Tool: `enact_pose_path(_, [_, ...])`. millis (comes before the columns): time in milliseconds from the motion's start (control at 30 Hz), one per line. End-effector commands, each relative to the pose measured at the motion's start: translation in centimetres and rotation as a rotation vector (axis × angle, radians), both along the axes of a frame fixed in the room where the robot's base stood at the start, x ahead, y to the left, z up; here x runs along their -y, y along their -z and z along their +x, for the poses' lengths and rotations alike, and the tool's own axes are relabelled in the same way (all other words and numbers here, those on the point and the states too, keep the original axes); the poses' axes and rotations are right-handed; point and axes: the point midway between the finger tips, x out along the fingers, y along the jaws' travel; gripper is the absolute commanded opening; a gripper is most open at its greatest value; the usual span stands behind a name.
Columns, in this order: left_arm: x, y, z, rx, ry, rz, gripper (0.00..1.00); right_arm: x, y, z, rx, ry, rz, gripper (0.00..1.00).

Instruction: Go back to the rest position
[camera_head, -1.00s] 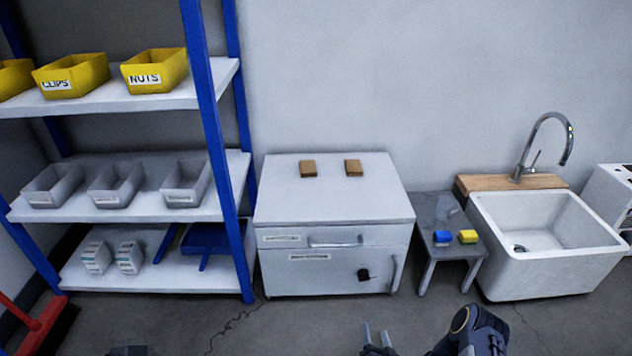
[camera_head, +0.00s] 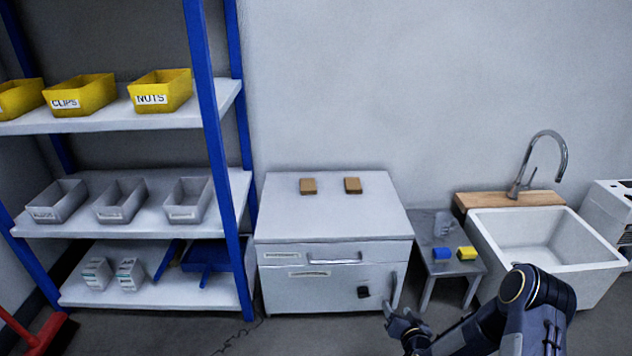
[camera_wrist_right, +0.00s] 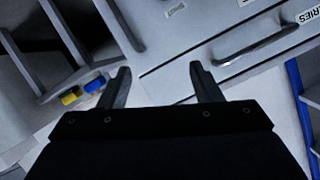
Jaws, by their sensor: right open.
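My right gripper (camera_head: 396,310) is low in front of the white cabinet (camera_head: 335,229), near its lower right side. In the right wrist view my right gripper (camera_wrist_right: 160,80) has its two fingers apart with nothing between them. The cabinet's drawer front and handle (camera_wrist_right: 258,40) show beyond the fingers. My left gripper is in neither view.
A small grey table (camera_head: 438,266) holds a blue block (camera_head: 442,253) and a yellow one (camera_head: 467,253). A white sink (camera_head: 540,278) is at the right. A blue-framed shelf (camera_head: 210,130) with bins is at the left. Two brown blocks lie on the cabinet.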

Motion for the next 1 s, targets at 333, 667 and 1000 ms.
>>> enact_pose_path(333, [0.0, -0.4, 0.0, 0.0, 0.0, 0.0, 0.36, 3.5, -16.9, -3.1, -0.238, -0.044, -0.108, 0.59])
enact_pose_path(667, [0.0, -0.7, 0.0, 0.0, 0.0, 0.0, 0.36, 2.5, -27.7, -16.5, -0.46, -0.102, -0.09, 0.59])
enact_pose_path(1000, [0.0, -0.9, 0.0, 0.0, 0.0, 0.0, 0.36, -0.6, -30.3, -29.6, -0.609, -0.208, -0.029, 0.59])
